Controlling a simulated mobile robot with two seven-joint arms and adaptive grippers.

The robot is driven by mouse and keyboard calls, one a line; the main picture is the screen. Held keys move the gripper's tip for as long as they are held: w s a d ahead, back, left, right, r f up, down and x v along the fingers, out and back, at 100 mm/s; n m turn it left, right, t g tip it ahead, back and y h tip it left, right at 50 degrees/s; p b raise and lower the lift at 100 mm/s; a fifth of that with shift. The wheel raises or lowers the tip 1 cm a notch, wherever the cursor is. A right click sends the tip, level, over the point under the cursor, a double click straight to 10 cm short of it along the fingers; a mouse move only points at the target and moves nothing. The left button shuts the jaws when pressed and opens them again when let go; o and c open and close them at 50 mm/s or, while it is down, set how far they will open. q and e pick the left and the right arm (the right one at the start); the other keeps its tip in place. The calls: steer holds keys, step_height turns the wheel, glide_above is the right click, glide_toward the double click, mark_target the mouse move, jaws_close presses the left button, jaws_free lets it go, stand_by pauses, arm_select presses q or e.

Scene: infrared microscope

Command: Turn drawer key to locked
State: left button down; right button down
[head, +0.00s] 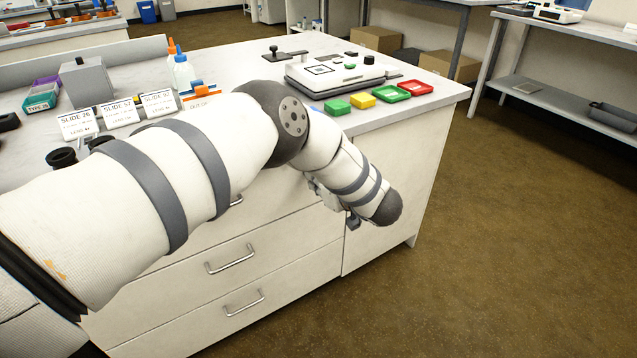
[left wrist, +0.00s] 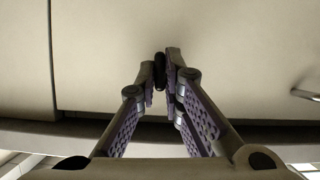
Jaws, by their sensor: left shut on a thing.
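The key is a small dark piece (left wrist: 160,66) at the pale cabinet front in the left wrist view. The fingertips of my left gripper (left wrist: 162,80) are closed on it from both sides. In the head view my left gripper (head: 352,222) shows only as a small dark part beside my wrist, at the front of the white cabinet (head: 385,170). My arm hides the key and its lock there. The key's turn angle cannot be told. My right gripper is in neither view.
Drawers with metal handles (head: 230,258) lie left of my gripper in the head view. On the worktop are a white device (head: 335,78), coloured trays (head: 391,92), slide label cards (head: 120,113) and bottles (head: 183,73). The brown floor (head: 500,230) at right is clear.

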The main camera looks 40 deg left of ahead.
arm_select(q)
steer(key=shift+m+g, duration=0.3)
stand_by(0.4)
steer(key=c, duration=1.7)
jaws_free()
steer(key=v, duration=1.2)
steer(key=shift+f, duration=0.1)
